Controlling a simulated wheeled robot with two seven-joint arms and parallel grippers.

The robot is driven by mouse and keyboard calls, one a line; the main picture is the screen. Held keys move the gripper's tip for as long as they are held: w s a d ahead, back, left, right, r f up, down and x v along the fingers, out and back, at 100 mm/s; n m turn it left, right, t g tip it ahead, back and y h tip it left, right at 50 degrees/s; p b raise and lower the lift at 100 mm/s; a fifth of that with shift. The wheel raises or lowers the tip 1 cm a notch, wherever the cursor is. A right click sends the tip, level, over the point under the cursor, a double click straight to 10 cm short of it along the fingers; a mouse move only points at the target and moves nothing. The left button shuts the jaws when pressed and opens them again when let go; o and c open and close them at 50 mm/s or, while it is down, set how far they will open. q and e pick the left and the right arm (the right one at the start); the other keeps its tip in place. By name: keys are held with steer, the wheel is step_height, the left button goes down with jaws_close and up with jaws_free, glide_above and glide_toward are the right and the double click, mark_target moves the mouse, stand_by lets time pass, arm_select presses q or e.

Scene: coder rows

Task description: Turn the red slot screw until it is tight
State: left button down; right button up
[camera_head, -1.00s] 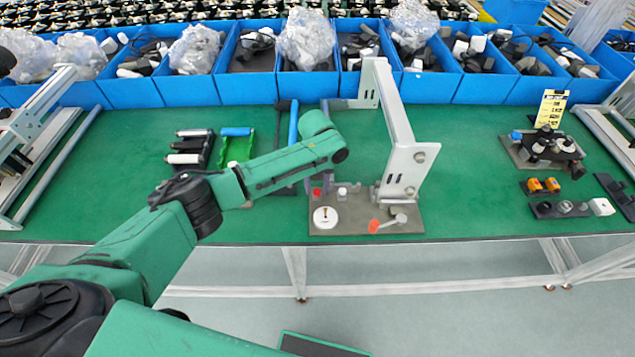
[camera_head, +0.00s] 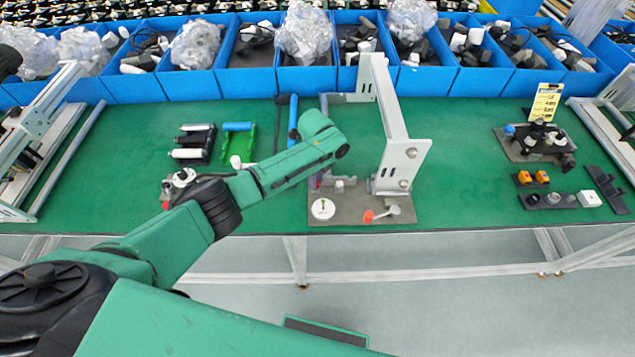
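The fixture's grey-brown base plate (camera_head: 347,216) lies near the table's front edge. It bears a white disc (camera_head: 323,208) with a dark mark, and an orange-red round part (camera_head: 368,217) beside a pale grey lever. I cannot make out a slot on the red part. My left arm reaches in from the left over the plate's back left corner. My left gripper (camera_head: 318,181) hangs there, mostly hidden behind the arm, and its fingers are too small and covered to read. My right gripper is not in view.
A tall white bracket (camera_head: 402,160) stands at the plate's right. Blue bins (camera_head: 420,82) line the back. A black holder (camera_head: 195,146) and a green holder (camera_head: 240,148) stand left of the arm. Small blocks lie at the right. Green table between is clear.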

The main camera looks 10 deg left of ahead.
arm_select(q)
steer(key=shift+w+a, duration=0.1)
steer(key=shift+a, duration=0.35)
steer(key=shift+f, duration=0.1)
steer(key=m+b, duration=0.1)
steer(key=m, duration=0.3)
steer(key=shift+d+f, duration=0.1)
steer(key=shift+f, duration=0.05)
steer(key=m, duration=0.3)
steer(key=shift+b, duration=0.4)
steer(key=c, duration=0.8)
jaws_free()
steer(key=shift+c, duration=0.2)
steer(key=shift+d, duration=0.15)
